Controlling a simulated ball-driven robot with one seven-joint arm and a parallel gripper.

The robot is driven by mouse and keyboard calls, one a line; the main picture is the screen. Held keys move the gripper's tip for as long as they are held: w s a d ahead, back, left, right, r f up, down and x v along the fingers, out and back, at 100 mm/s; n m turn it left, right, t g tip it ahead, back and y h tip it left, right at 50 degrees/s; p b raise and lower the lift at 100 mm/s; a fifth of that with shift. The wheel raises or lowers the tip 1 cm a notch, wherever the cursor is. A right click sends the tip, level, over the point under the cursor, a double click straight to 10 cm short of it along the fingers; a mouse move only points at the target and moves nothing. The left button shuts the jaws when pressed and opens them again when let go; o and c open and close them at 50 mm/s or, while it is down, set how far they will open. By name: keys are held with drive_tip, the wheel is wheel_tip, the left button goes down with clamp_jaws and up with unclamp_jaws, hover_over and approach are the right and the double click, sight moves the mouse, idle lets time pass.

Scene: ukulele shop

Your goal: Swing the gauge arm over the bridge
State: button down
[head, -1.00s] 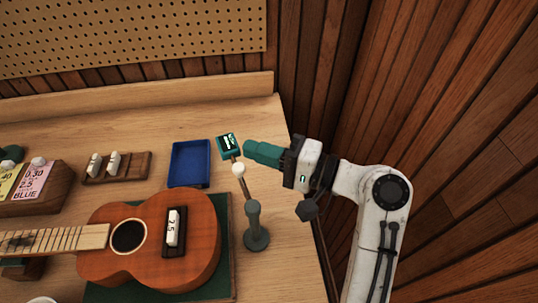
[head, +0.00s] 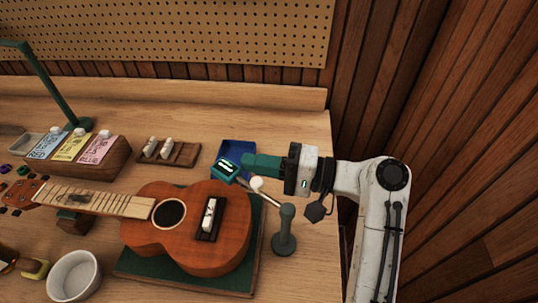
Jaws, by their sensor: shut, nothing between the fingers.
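The gauge is a grey-green post (head: 285,235) on a round base at the right of the ukulele. Its thin arm carries a white ball (head: 257,184) and a teal head with a small lit display (head: 225,169). The head hangs near the ukulele's far edge, up and right of the bridge, not over it. The ukulele (head: 180,245) lies on a green mat. Its dark bridge (head: 219,232) carries a white block (head: 209,214). My gripper (head: 245,164) is shut and empty, its teal fingertips at the right side of the gauge head, seemingly touching it.
A blue tray (head: 236,147) sits behind the gauge head, partly hidden. A wooden holder (head: 180,155) with white pieces and a card stand (head: 80,160) are to its left. A white bowl (head: 74,278) is at front left. Bare bench lies right of the post.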

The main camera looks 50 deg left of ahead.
sight(230, 181)
drive_tip(key=shift+s+p, duration=0.45)
drive_tip(key=shift+s, duration=1.1)
drive_tip(key=shift+s+d+n+g+h, duration=0.15)
drive_tip(key=shift+s+n+g+h, duration=0.45)
drive_tip(key=shift+n+g+h, duration=0.2)
drive_tip(key=shift+s+d+n+g+h, duration=0.15)
drive_tip(key=shift+s+n+g+h, duration=0.5)
drive_tip(key=shift+g+h, duration=0.2)
